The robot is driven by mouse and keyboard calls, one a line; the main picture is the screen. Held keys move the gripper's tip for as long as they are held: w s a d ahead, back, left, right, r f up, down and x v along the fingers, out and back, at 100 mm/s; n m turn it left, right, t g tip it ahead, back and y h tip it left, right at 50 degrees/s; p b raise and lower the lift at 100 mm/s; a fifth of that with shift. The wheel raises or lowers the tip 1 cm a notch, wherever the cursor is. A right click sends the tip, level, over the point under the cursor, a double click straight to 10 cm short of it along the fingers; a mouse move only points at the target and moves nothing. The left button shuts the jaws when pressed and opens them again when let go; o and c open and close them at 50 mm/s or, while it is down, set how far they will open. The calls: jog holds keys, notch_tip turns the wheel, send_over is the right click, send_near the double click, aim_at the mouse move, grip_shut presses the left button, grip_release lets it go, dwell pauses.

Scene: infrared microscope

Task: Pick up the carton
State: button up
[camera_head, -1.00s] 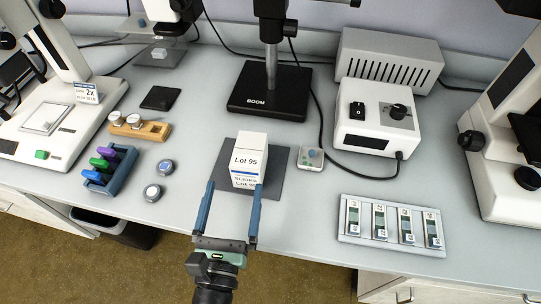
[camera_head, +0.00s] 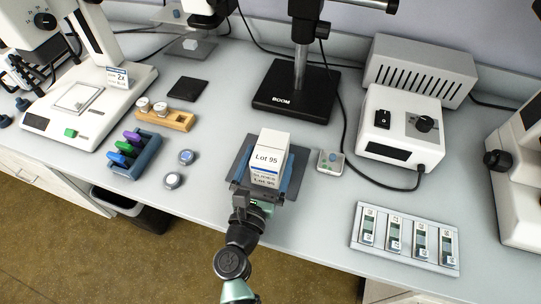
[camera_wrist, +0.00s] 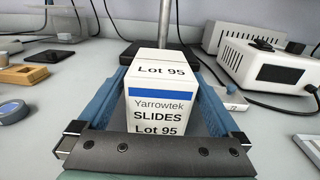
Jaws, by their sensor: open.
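The carton (camera_head: 269,158) is a white box labelled "Lot 95", standing upright on a dark mat (camera_head: 297,177) near the bench's front edge. In the wrist view the carton (camera_wrist: 159,102) is large and central, and its label reads "Yarrowtek SLIDES". My gripper (camera_head: 267,172) is at the carton with its blue fingers along the left and right sides. In the wrist view my gripper (camera_wrist: 160,95) is open around the carton, with a narrow gap seen at the fingers. The fingertips are partly hidden by the carton.
A boom stand base (camera_head: 293,92) is behind the carton. A small sensor pad (camera_head: 330,161) is close on the right, with a white control box (camera_head: 400,127) beyond. A slide tray (camera_head: 405,238) lies front right. Two round tins and a coloured vial rack (camera_head: 134,152) are left.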

jog(key=shift+x, duration=1.15)
jog(key=c, duration=1.5)
